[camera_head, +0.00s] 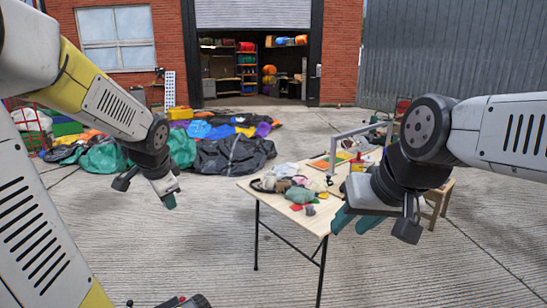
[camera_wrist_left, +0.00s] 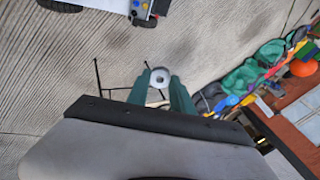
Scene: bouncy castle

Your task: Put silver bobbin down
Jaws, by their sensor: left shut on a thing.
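The silver bobbin (camera_wrist_left: 160,77) shows in the left wrist view as a pale ring with a dark centre, between the teal fingertips of my left gripper (camera_wrist_left: 160,92). The left gripper is shut on it. In the head view my left gripper (camera_head: 168,198) points down over the concrete, left of the work table (camera_head: 318,226) and apart from it; the bobbin cannot be made out there. My right gripper (camera_head: 356,222) is in front of the table's right part, with its teal fingers apart and nothing visible between them.
The table holds a heap of cloth (camera_head: 283,175), small coloured pieces (camera_head: 303,207) and a grey frame (camera_head: 333,160). My right arm hides its right end. The concrete between my left gripper and the table is clear.

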